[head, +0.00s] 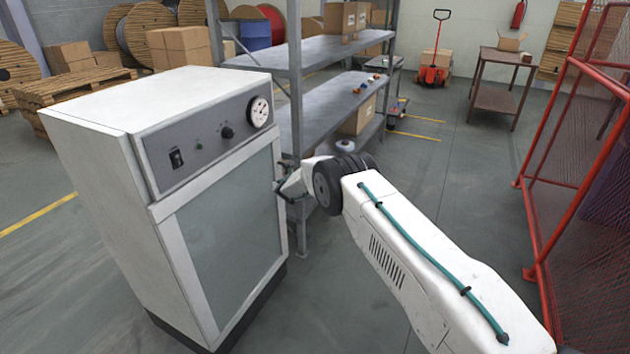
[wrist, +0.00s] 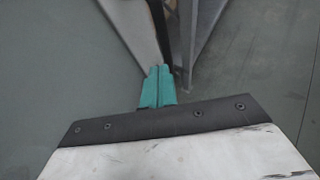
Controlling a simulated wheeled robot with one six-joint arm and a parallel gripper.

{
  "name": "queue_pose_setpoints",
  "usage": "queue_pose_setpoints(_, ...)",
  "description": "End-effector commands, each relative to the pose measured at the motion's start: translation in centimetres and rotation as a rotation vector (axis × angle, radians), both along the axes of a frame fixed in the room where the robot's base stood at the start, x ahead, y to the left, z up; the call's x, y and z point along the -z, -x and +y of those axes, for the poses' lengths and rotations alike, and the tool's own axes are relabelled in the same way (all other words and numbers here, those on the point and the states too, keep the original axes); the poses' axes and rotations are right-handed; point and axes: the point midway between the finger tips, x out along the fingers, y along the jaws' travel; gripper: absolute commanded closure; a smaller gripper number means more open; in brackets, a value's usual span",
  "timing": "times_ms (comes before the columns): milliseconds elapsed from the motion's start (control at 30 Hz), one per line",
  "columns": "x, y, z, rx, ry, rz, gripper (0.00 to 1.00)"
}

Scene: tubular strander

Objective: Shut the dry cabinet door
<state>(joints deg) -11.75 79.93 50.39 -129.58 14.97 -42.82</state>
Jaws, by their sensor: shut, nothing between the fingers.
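The dry cabinet (head: 95,190) is a white box at the left in the head view, with a grey control panel on top of its front. Its door (head: 235,240) has a white frame and a frosted pane. The door lies close to the cabinet front; I cannot tell whether a small gap is left. My gripper (head: 284,190) is by the door's right edge, partly hidden by my wrist. In the wrist view my teal fingertips (wrist: 158,72) are together and empty, at the lower end of a white strip that may be the door's edge. Contact is unclear.
A grey metal shelf rack (head: 330,100) with small items and boxes stands close behind my gripper. A red mesh fence (head: 575,170) is at the right. A red pallet jack (head: 436,60) and a brown table (head: 500,85) stand farther back. The middle floor is clear.

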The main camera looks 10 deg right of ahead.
Motion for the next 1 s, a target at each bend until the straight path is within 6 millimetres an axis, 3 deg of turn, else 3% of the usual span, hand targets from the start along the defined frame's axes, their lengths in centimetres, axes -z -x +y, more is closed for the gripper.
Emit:
queue_pose_setpoints(500,-3.7,3.8,-4.9,0.001,0.001,-0.001,1.00)
queue_pose_setpoints(733,-4.8,4.9,-6.1,0.006,-0.008,-0.008,1.00)
queue_pose_setpoints(867,-4.7,5.4,-7.5,0.109,-0.080,-0.035,1.00)
queue_pose_setpoints(933,-3.5,6.7,-8.8,0.209,-0.138,-0.034,1.00)
queue_pose_setpoints(1000,-3.9,8.0,-10.5,0.336,-0.208,-0.047,1.00)
